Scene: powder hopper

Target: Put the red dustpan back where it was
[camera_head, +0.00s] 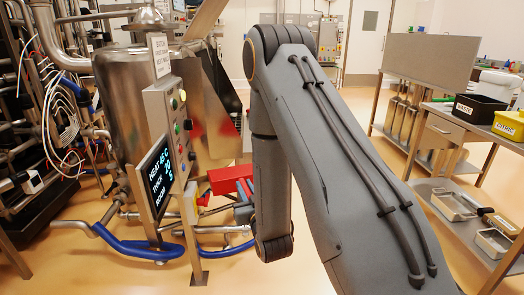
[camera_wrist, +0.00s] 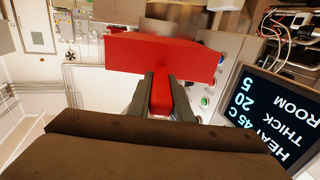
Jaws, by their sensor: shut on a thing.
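The red dustpan (camera_wrist: 165,52) is in my gripper (camera_wrist: 160,78). The two fingers close on both sides of its red handle, and the broad red pan spreads out beyond the fingertips. In the head view, the red dustpan (camera_head: 229,178) shows left of my forearm, low in front of the steel hopper and to the right of the display. My gripper is mostly hidden behind my arm there. The dustpan appears held in the air; I cannot tell whether it touches anything.
The steel hopper (camera_head: 120,95) stands left, with a button panel (camera_head: 172,125) and a tilted display (camera_head: 156,178) close to the dustpan. Blue-wrapped pipes (camera_head: 135,247) run low there. At right is a workbench (camera_head: 455,130) with a black bin (camera_head: 478,108) and yellow bin (camera_head: 509,125).

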